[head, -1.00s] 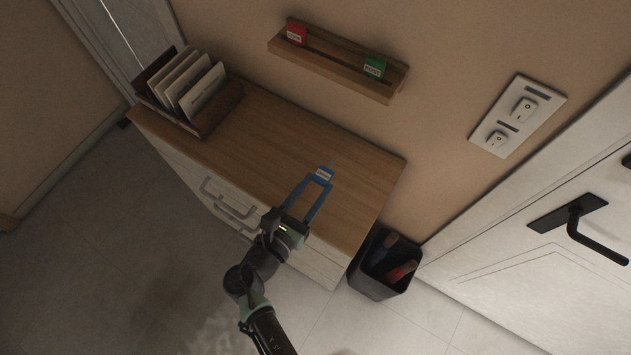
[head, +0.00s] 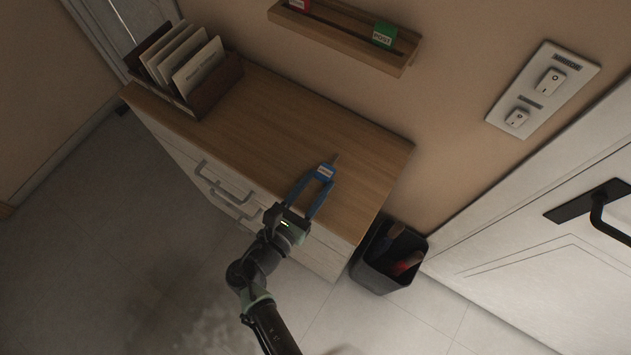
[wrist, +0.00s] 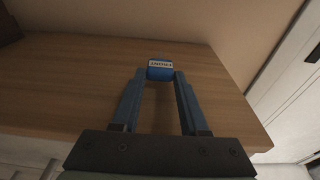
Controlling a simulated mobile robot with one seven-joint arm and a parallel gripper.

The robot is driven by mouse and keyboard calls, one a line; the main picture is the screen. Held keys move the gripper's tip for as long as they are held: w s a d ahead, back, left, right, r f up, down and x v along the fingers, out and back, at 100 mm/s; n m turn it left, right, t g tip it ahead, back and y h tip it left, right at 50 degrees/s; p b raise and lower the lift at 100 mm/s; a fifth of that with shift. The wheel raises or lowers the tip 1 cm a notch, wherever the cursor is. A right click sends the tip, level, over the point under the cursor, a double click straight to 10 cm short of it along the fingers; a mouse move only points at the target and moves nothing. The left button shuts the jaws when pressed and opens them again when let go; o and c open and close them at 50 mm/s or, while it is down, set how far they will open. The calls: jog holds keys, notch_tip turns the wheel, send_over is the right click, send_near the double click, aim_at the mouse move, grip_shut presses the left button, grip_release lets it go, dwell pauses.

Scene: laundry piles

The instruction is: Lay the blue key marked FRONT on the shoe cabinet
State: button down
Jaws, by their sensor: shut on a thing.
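The blue key (head: 325,172) has a white label on its head, and in the wrist view the blue key (wrist: 160,70) shows the label, which seems to read FRONT. My gripper (head: 320,179) is shut on the key's blue head between its two blue fingertips. The key's thin shaft points away toward the wall. The shoe cabinet (head: 290,125) has a wooden top and white drawer fronts. The key is over the right part of the cabinet top; I cannot tell whether it touches the wood.
A letter rack (head: 215,85) stands on the cabinet's left end. A wall rack (head: 345,42) holds a red and a green key tag (head: 384,35). A dark bin (head: 390,260) stands right of the cabinet. The cabinet top's middle is clear.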

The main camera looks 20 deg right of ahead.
jog(key=shift+f+b, duration=0.3)
jog(key=shift+f, duration=0.35)
jog(key=shift+c, duration=1.7)
grip_release()
jog(key=b+v, duration=0.1)
jog(key=v, duration=1.2)
